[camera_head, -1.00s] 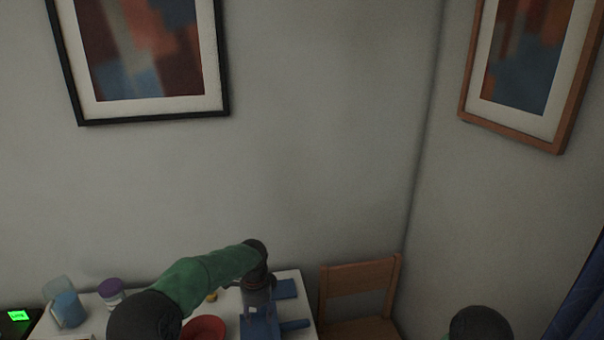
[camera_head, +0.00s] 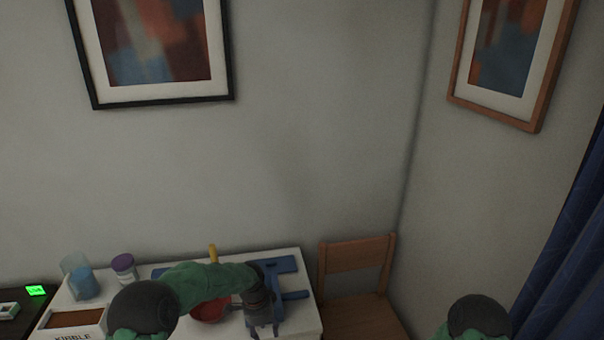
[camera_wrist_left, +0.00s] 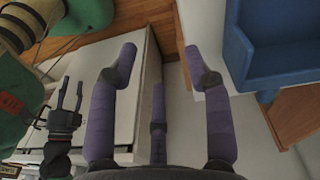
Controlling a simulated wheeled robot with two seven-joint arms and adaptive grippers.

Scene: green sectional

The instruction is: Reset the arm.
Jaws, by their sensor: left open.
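My left arm comes in from the left in the head view, over a white table. Its gripper (camera_head: 262,331) hangs at the table's front right, by a blue piece, partly cut off by the frame's bottom. In the left wrist view my left gripper (camera_wrist_left: 160,55) has its purple fingers spread wide, with nothing between them. A second gripper with purple fingers, which looks like my right one (camera_wrist_left: 70,95), shows at the left of that view with its fingers apart and empty. Only the upper part of my right arm shows in the head view.
The white table (camera_head: 215,259) holds a red bowl (camera_head: 209,311), a blue cup (camera_head: 82,280), a purple-lidded jar (camera_head: 124,268), a kibble box (camera_head: 76,320) and blue pieces (camera_head: 281,265). A wooden chair (camera_head: 357,270) stands right of it. A blue curtain (camera_head: 570,260) hangs at far right.

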